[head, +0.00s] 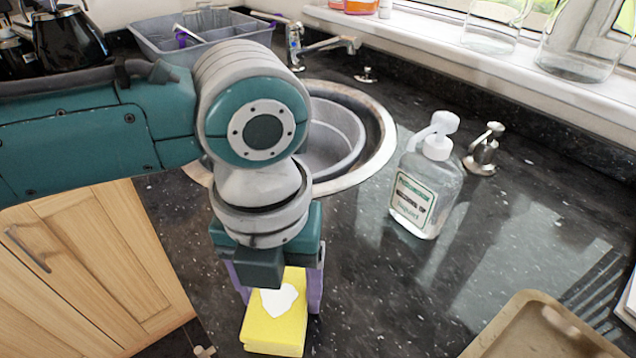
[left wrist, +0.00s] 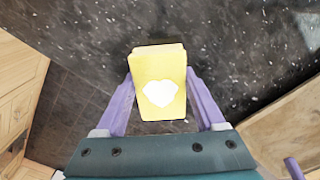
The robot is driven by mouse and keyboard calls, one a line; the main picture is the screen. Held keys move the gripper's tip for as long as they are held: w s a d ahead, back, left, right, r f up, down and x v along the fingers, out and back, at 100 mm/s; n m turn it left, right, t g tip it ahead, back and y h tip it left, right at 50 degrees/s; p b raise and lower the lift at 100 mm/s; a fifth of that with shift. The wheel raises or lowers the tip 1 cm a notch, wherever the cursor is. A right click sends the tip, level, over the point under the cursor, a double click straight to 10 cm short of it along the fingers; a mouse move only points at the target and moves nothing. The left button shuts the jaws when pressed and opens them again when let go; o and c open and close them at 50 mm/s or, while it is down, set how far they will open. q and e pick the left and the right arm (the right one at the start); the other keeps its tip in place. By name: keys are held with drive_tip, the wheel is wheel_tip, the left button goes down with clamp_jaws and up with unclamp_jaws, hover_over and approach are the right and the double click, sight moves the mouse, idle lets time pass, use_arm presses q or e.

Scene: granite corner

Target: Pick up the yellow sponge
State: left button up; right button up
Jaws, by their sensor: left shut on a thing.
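The yellow sponge (head: 275,325) has a white patch on its upper face and is low in the head view, at the counter's front part. My left gripper (head: 275,287) comes down from above and is shut on the sponge, one finger on each side. The fingers also show in the left wrist view (left wrist: 160,95). I cannot tell whether the sponge touches the counter. My right gripper is not clearly in view.
A clear soap bottle (head: 428,190) and a metal dispenser (head: 484,152) stand right of the round sink (head: 384,135). A grey basin (head: 235,32) is at the back left. A brown tray (head: 500,325) lies at the lower right. Dark counter between is clear.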

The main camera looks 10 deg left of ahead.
use_arm(q)
wheel_tip(320, 180, up, 20)
drive_tip(key=p, duration=0.2)
use_arm(e)
wheel_tip(320, 180, up, 2)
drive_tip(key=shift+r, duration=0.1)
use_arm(q)
drive_tip(key=o, duration=0.9)
drive_tip(key=c, duration=0.6)
